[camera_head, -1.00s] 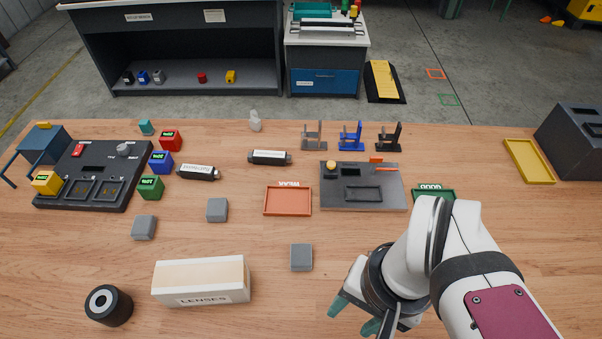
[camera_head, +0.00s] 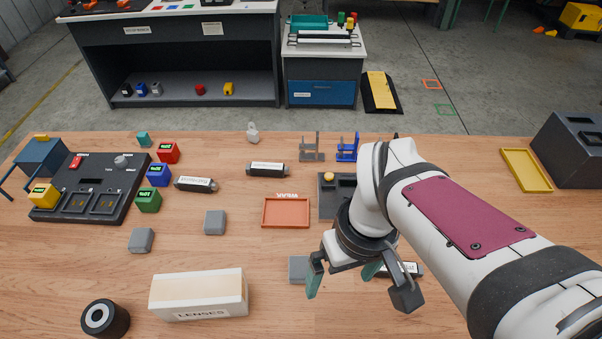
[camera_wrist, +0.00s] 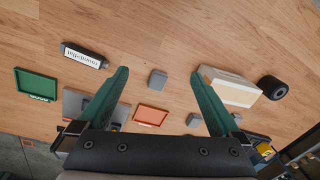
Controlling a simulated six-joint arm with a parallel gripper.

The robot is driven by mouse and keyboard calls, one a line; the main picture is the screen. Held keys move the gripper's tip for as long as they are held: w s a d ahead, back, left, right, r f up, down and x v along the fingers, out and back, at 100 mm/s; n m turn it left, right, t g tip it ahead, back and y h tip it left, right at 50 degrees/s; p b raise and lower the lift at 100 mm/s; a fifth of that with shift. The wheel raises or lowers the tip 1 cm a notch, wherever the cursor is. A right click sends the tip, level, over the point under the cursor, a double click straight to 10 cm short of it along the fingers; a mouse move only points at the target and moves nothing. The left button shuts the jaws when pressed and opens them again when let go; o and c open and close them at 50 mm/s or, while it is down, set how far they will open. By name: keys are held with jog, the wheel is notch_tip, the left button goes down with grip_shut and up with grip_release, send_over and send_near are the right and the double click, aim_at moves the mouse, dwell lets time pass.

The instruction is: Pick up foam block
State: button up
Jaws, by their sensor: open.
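Several small grey blocks lie on the wooden table; I take these to be the foam blocks. In the head view, one block (camera_head: 298,269) is just left of my gripper (camera_head: 342,276) and partly hidden by its left finger. Two others, a middle block (camera_head: 215,222) and a left block (camera_head: 141,240), lie farther left. My gripper is open and empty, pointing down above the table. In the wrist view, a grey block (camera_wrist: 157,78) shows between the fingertips of my gripper (camera_wrist: 160,73), apart from both. Another grey block (camera_wrist: 194,119) shows near the right finger.
A lenses box (camera_head: 198,296) and a black roll (camera_head: 106,318) stand front left. An orange tray (camera_head: 286,212) lies behind the gripper. A black labelled cylinder (camera_head: 407,268) lies to its right, partly hidden; it also shows in the wrist view (camera_wrist: 84,56). My arm covers the right middle.

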aim_at(301, 266)
jog(key=w+a+f+n+h, duration=0.1)
jog(key=w+a+f+n, duration=0.2)
jog(key=w+n, duration=0.3)
jog(key=w+a+f+n, duration=0.2)
jog(key=w+a+n, duration=0.15)
jog(key=n, duration=0.45)
jog(key=shift+n, duration=0.3)
jog(key=f, duration=0.5)
jog(key=w+f, duration=0.1)
jog(key=f, duration=0.9)
jog(key=shift+w+d+f, duration=0.2)
jog(key=shift+w, duration=0.05)
jog(key=c, duration=1.2)
jog(key=shift+r, duration=0.15)
jog(key=shift+c, duration=0.2)
